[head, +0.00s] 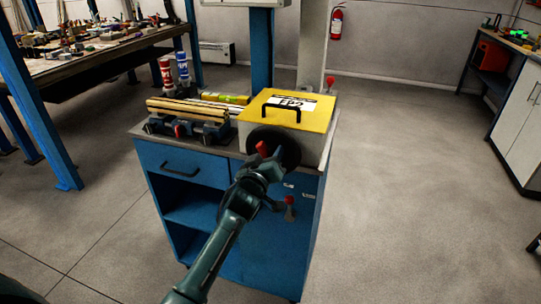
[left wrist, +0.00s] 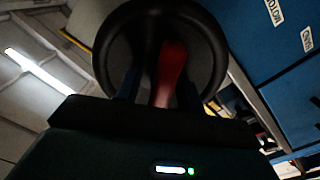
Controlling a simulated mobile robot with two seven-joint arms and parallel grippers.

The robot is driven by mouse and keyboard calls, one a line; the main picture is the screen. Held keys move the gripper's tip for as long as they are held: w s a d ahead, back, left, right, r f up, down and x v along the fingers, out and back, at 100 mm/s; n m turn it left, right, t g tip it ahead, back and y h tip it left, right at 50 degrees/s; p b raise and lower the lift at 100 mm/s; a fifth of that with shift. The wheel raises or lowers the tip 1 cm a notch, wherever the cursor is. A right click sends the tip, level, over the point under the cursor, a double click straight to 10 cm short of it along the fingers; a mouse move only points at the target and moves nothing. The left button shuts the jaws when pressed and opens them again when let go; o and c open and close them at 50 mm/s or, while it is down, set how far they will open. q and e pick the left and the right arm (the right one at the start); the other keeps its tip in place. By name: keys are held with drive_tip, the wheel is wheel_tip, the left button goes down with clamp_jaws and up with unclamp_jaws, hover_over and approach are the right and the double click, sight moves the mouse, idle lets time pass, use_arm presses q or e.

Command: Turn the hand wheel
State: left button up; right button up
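The hand wheel (head: 287,145) is a black ring on the front of a box with a yellow lid (head: 312,118). Its red handle (head: 263,149) sticks out toward me. My left gripper (head: 258,165) is at the wheel's front, partly covering it. In the left wrist view the wheel (left wrist: 104,48) fills the upper middle, and the red handle (left wrist: 171,68) points down between my two fingers (left wrist: 158,90). The fingers look apart, with a gap on the handle's left side; whether the right one touches is too dark to tell. My right gripper is not in view.
The box stands on a blue cabinet (head: 188,168) beside a dark fixture (head: 188,127) with bars. A red-tipped lever (head: 289,208) sits below the wheel. A blue post (head: 262,50) rises behind. Floor (head: 410,190) to the right is clear.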

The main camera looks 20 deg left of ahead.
use_arm(q)
drive_tip(key=shift+c, duration=0.4)
drive_tip(key=shift+c, duration=0.7)
clamp_jaws()
drive_tip(key=shift+n, duration=0.3)
